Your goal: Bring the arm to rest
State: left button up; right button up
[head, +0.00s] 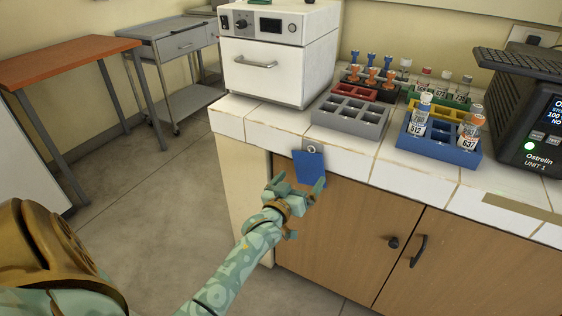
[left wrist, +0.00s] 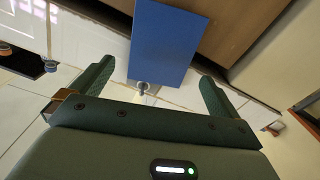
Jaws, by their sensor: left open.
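My left gripper (head: 298,186) is in front of the counter's front edge, just below a blue tag (head: 310,167) that hangs there from a small round fitting. In the left wrist view my left gripper (left wrist: 155,95) has its two fingers wide apart with nothing between them. The blue panel (left wrist: 166,42) lies ahead of the fingers there, and I cannot tell if anything touches it. My right gripper is not in view.
A white incubator (head: 278,52) stands on the tiled counter (head: 345,150). A grey rack (head: 350,116) and a blue rack (head: 440,147) with vials are near the counter's edge. A dark device (head: 525,110) stands at right.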

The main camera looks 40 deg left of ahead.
pick_arm(q)
jog(key=p+v, duration=0.3)
jog(key=v, duration=0.9)
jog(key=shift+p, duration=0.3)
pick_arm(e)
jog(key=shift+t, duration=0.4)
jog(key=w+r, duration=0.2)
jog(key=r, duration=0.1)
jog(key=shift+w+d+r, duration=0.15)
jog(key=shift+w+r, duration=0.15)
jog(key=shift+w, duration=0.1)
